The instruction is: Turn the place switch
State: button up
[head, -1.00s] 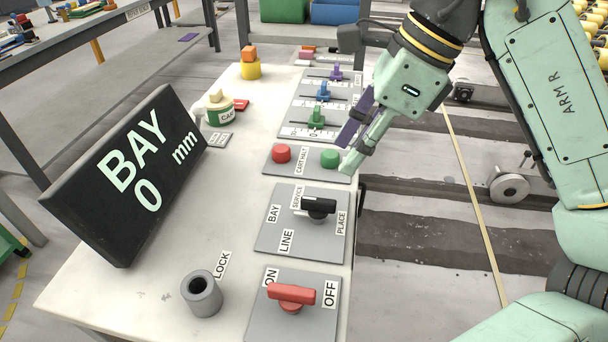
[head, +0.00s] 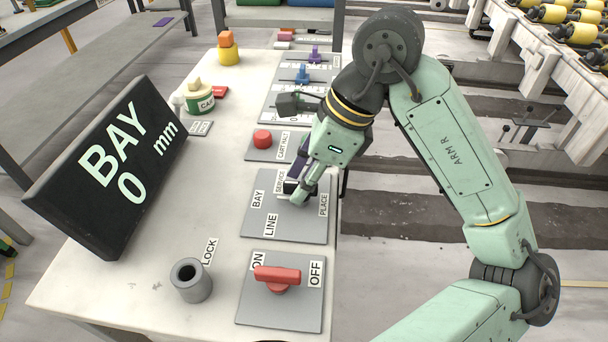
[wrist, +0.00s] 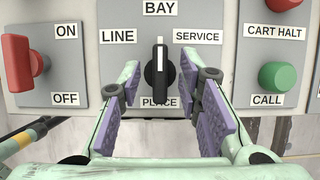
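The place switch is a black knob (wrist: 159,72) on a grey plate (wrist: 222,80) labelled BAY, LINE, SERVICE and PLACE. In the wrist view its white mark points up at BAY, and its lower end points at PLACE. My gripper (wrist: 160,78) is open, with one purple-padded finger on each side of the knob and a gap showing on both sides. In the head view my gripper (head: 290,186) is down at the switch plate and hides most of the knob. I cannot tell how far the fingertips are from the plate.
A red ON/OFF handle (head: 277,278) sits on the nearer plate, beside a grey LOCK socket (head: 190,280). Beyond the switch are a red button (head: 262,139) and a green CALL button (wrist: 278,76). A black display (head: 110,170) reads "BAY 0 mm".

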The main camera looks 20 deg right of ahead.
grip_shut()
dwell(0.3)
